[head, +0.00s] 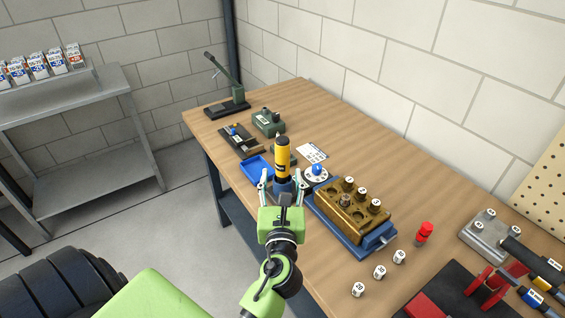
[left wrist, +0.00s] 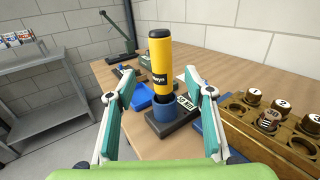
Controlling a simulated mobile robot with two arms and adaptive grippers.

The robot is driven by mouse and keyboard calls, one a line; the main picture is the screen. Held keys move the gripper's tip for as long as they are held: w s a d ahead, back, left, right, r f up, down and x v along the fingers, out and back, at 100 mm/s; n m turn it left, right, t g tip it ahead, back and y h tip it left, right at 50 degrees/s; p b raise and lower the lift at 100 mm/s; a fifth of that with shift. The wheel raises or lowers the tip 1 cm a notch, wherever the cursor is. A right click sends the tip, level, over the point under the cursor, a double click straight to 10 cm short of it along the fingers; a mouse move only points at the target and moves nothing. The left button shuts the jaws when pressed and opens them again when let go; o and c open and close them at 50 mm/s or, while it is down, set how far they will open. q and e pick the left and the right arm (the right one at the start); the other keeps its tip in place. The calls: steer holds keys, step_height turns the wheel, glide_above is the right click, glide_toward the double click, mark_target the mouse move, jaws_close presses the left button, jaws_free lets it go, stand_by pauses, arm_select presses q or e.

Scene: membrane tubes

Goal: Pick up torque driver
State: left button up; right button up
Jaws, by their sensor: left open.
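The torque driver (head: 283,157) has a yellow handle with a black band and a black top. It stands upright in a blue socket on a dark base, near the table's left edge. It also shows in the left wrist view (left wrist: 160,62), with the blue socket (left wrist: 166,110) below it. My left gripper (head: 284,177) is open. Its two fingers are spread to the left and right of the driver, with gaps on both sides in the wrist view. The driver's lower end is hidden in the socket. My right gripper is not in view.
A brass block with numbered pieces (head: 352,208) on a blue base stands close on the right. A blue tray (head: 256,168) lies behind on the left. A red-capped item (head: 424,233) and loose numbered pieces (head: 379,271) are at the front right. A green press (head: 228,95) stands far back.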

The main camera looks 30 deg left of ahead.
mark_target(283, 158)
arm_select(q)
steer(key=x, duration=0.5)
steer(key=shift+p, duration=0.4)
steer(key=p+x, duration=0.1)
steer(key=x, duration=0.4)
steer(key=shift+w+d, duration=0.1)
steer(key=shift+w+f, duration=0.15)
steer(key=shift+w, duration=0.05)
steer(key=shift+s, duration=0.1)
steer(key=shift+c, duration=1.4)
steer(key=c, duration=1)
steer(key=shift+c, duration=0.2)
